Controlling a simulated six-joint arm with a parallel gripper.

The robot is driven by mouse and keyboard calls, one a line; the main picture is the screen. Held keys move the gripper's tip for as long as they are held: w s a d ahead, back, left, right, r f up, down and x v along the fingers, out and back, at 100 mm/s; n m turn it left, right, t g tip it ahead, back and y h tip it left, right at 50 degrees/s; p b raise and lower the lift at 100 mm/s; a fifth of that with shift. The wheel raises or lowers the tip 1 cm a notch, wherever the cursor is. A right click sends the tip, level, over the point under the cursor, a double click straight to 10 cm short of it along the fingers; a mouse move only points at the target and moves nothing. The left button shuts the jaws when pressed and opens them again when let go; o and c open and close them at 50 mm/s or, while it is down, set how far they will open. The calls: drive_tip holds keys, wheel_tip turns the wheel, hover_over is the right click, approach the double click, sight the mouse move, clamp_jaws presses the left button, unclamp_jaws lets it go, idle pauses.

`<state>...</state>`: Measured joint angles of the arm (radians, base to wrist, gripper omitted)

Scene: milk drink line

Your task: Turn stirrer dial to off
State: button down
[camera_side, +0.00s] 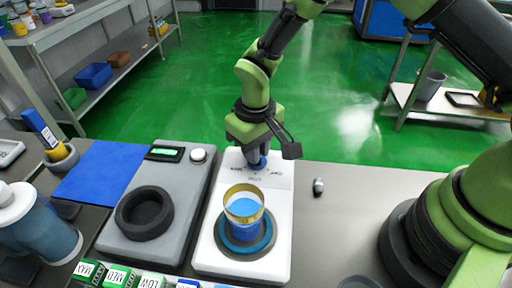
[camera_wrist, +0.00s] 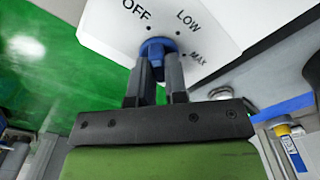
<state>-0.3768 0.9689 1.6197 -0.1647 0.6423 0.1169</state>
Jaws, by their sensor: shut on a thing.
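The stirrer is a white unit (camera_side: 277,232) on the bench, with a blue dial (camera_side: 257,163) at its far end. The dial (camera_wrist: 154,47) shows close up in the wrist view, with the marks OFF, LOW and MAX around it. My gripper (camera_wrist: 156,62) is shut on the blue dial, one finger on each side. In the side view my gripper (camera_side: 256,153) comes down from above onto the dial. Which mark the dial points to is hard to tell. A glass with blue liquid (camera_side: 244,206) stands on the stirrer's round plate (camera_side: 264,246).
A grey unit (camera_side: 190,220) with a black ring (camera_side: 145,213) and a white knob (camera_side: 198,155) stands left of the stirrer. A small metal piece (camera_side: 318,187) lies to the right. Label blocks (camera_side: 118,275) line the front. The bench between stirrer and my base is mostly clear.

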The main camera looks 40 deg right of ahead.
drive_tip(key=shift+n, duration=0.9)
drive_tip(key=c, duration=1.1)
unclamp_jaws()
drive_tip(key=shift+c, duration=0.2)
drive_tip(key=shift+r, duration=0.15)
wheel_tip(320, 180, up, 10)
